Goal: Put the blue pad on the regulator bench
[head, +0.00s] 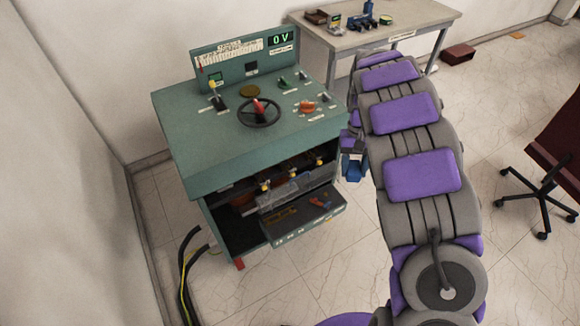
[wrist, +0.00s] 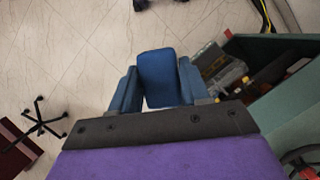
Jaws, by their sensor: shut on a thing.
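My gripper (wrist: 157,88) is shut on the blue pad (wrist: 158,72), which sits upright between the two blue fingers in the wrist view. In the head view my gripper (head: 354,168) hangs just right of the green bench, lower than its top; pad and fingers are hard to tell apart there. The green bench (head: 190,135), which looks like the regulator bench, has a sloping panel with a 0 V display, a black handwheel (head: 259,112), and several levers and knobs on top.
An open drawer (head: 305,217) with tools juts from the bench front. A grey table (head: 415,17) with small items stands behind. A red-brown box (head: 458,53) lies on the floor. A chair (head: 550,165) is at right. Cables (head: 187,262) run left of the bench.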

